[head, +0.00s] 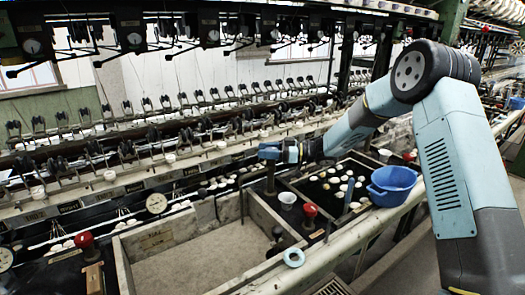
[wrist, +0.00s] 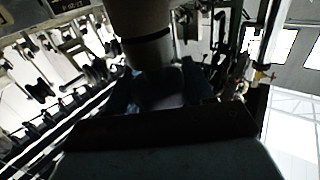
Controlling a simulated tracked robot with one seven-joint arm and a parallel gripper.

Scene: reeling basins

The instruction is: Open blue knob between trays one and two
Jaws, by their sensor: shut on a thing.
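The blue knob (head: 269,153) sits on top of an upright brown post (head: 270,180) at the divider between two basins in the head view. My gripper (head: 284,152) reaches in from the right and is shut on the knob. The jaws hide part of it. In the wrist view my gripper (wrist: 165,95) is dark and seen close up, with a dark cylinder running up from it. The knob's turned angle cannot be told. The left tray (head: 125,270) has a bare grey floor; the right tray (head: 368,152) is dark with several pale cocoons.
Red knobs stand nearby, one (head: 310,211) in front and one (head: 85,240) at left. A blue bowl (head: 393,184) rests on the right ledge. A reel rack runs behind.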

